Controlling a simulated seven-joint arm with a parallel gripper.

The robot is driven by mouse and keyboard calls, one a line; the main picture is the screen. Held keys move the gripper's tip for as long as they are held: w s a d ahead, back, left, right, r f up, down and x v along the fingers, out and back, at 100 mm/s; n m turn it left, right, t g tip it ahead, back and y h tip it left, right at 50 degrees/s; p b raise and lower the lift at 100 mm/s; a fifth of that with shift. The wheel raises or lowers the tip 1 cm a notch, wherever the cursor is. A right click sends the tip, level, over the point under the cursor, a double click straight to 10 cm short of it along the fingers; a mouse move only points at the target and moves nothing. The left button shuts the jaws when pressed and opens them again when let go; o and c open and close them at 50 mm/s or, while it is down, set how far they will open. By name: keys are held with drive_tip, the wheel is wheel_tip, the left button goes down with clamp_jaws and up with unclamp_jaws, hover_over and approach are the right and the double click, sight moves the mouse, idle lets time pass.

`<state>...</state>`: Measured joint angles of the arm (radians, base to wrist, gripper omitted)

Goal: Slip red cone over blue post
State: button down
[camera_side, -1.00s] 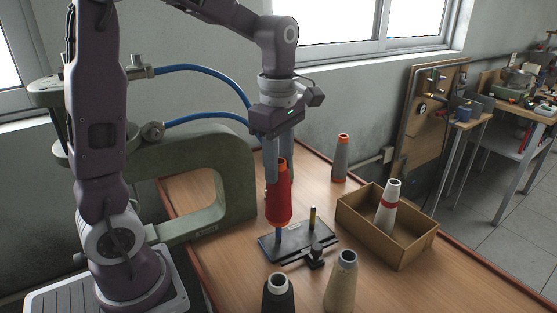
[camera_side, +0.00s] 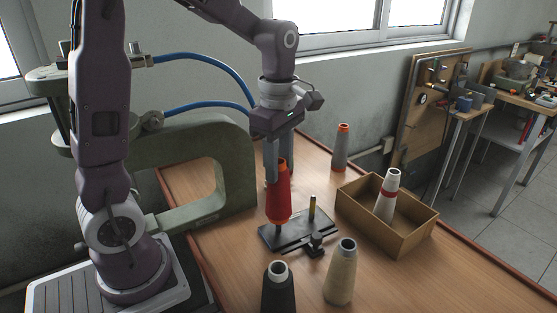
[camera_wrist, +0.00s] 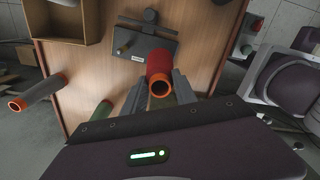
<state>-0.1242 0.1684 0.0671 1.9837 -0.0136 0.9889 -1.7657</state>
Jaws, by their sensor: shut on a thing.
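The red cone (camera_side: 279,198) with an orange top rim stands upright between the fingers of my gripper (camera_side: 275,178), which is shut on it. In the wrist view the red cone (camera_wrist: 158,66) shows its open orange-rimmed top. The cone's lower end is just above the dark base plate (camera_side: 298,237), at the plate's left part. The blue post is not clearly visible now; the cone covers its place. A second post (camera_side: 312,207), dark with a yellow band, stands uncovered on the plate right of the cone.
A cardboard box (camera_side: 408,238) holding a white cone with a red band (camera_side: 388,195) is on the right. A grey cone with an orange top (camera_side: 341,150) stands behind. A black cone (camera_side: 277,290) and a beige cone (camera_side: 341,275) stand in front.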

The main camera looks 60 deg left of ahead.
drive_tip(key=shift+f, duration=2.1)
drive_tip(key=c, duration=0.9)
unclamp_jaws()
wheel_tip(320, 180, up, 7)
drive_tip(key=shift+s+r, duration=0.1)
drive_tip(key=s+d+r+m+t, duration=0.1)
drive_tip(key=s+d+m+t, duration=0.1)
drive_tip(key=s+m, duration=0.6)
drive_tip(key=s+d+r+m+t, duration=0.2)
drive_tip(key=s+m, duration=0.5)
drive_tip(key=m, duration=0.7)
drive_tip(key=shift+s+d+t, duration=0.4)
drive_tip(key=shift+d+t, duration=0.4)
